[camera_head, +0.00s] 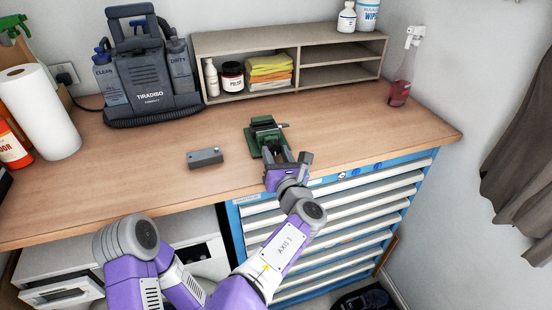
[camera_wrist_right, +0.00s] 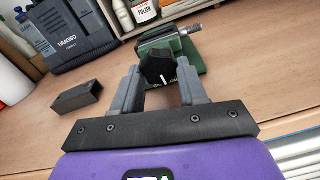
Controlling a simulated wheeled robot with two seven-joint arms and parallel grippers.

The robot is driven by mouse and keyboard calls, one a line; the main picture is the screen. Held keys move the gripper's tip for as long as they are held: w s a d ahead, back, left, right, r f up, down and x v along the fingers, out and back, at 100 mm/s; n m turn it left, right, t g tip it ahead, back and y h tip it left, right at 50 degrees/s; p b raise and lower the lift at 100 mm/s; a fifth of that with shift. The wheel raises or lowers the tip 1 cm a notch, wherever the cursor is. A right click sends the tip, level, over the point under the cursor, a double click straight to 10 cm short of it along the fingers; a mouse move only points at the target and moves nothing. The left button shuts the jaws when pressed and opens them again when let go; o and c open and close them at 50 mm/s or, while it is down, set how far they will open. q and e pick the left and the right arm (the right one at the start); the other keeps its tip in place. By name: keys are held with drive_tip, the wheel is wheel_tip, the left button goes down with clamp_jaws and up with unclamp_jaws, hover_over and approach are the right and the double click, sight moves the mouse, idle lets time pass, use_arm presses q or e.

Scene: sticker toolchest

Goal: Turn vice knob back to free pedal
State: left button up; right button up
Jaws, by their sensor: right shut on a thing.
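The green vice (camera_head: 262,128) stands on the wooden workbench, near its front edge; it also shows at the top of the right wrist view (camera_wrist_right: 186,45). A dark part with a metallic rod (camera_wrist_right: 185,32) sits at its jaws; I cannot tell whether this is the pedal. The black vice knob (camera_wrist_right: 158,66) faces me and carries a white line. My right gripper (camera_wrist_right: 159,76) has its two grey fingers on either side of the knob, shut on it. In the head view the right gripper (camera_head: 287,160) hides the knob. My left gripper is not in view.
A dark grey block (camera_head: 205,157) lies left of the vice. A black cleaning machine (camera_head: 150,75) and a shelf unit (camera_head: 240,42) stand at the back. A spray bottle (camera_head: 401,85) stands at right. Blue-framed drawers (camera_head: 345,215) are below the bench. Bench right of the vice is clear.

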drive_tip(key=n+b, duration=0.2)
drive_tip(key=n, duration=0.2)
drive_tip(key=shift+d+n, duration=0.1)
drive_tip(key=shift+n, duration=0.2)
idle(0.3)
drive_tip(key=o, duration=1.1)
drive_tip(key=shift+c, duration=0.2)
